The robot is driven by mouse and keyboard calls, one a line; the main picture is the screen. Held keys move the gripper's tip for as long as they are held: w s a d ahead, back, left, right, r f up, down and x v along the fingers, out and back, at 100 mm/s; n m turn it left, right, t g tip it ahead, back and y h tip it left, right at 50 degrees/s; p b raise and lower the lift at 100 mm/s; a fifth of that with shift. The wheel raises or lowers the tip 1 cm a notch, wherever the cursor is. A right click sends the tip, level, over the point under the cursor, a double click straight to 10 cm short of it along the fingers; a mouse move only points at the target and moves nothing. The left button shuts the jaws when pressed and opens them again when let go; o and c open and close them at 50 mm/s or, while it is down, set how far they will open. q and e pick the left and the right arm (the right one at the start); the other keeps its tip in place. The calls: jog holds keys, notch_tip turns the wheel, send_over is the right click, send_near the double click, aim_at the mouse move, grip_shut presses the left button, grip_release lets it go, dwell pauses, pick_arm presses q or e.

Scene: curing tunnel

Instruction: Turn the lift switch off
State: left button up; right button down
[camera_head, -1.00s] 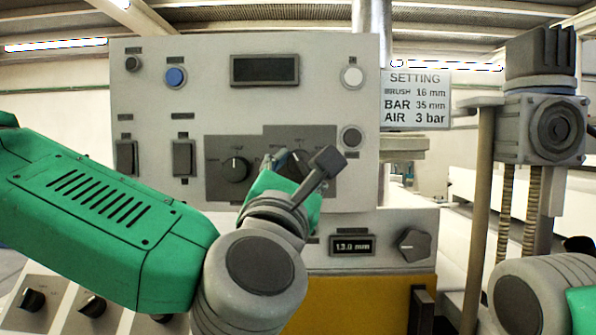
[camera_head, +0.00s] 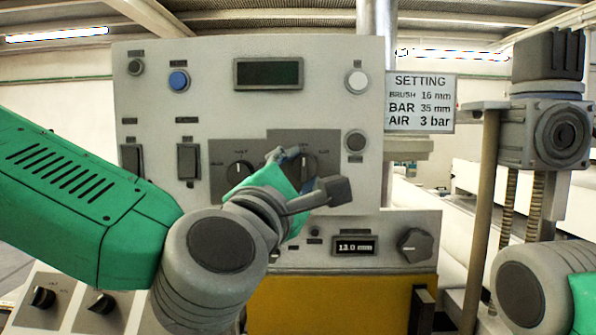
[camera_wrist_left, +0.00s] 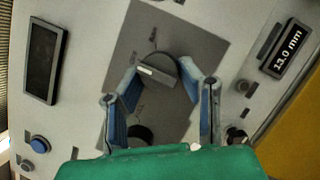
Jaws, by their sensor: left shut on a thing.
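Two dark rotary knobs sit on a dark grey plate (camera_head: 225,151) on the light control panel. The left knob (camera_head: 239,174) also shows partly hidden behind my gripper in the wrist view (camera_wrist_left: 140,134). My left gripper (camera_head: 290,158) is at the right knob (camera_head: 308,165). In the wrist view its blue fingers (camera_wrist_left: 161,76) stand on both sides of this knob (camera_wrist_left: 160,66), shut on it, and its white mark points to picture left. The labels are too small to read, so I cannot tell which control is the lift switch. My right gripper is out of view.
The panel also bears a blue button (camera_head: 179,80), a white button (camera_head: 357,79), two black rocker switches (camera_head: 188,161) and a dark display (camera_head: 268,73). Below are a 13.0 mm readout (camera_head: 354,246) and another knob (camera_head: 415,244). A settings sign (camera_head: 420,102) stands right.

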pick_arm(q)
jog(key=shift+f, duration=0.15)
jog(key=o, duration=0.9)
jog(key=shift+o, duration=1.2)
jog(key=shift+s+d, duration=0.1)
jog(key=v, duration=1.1)
jog(key=shift+s, duration=0.4)
jog(key=shift+f, duration=0.15)
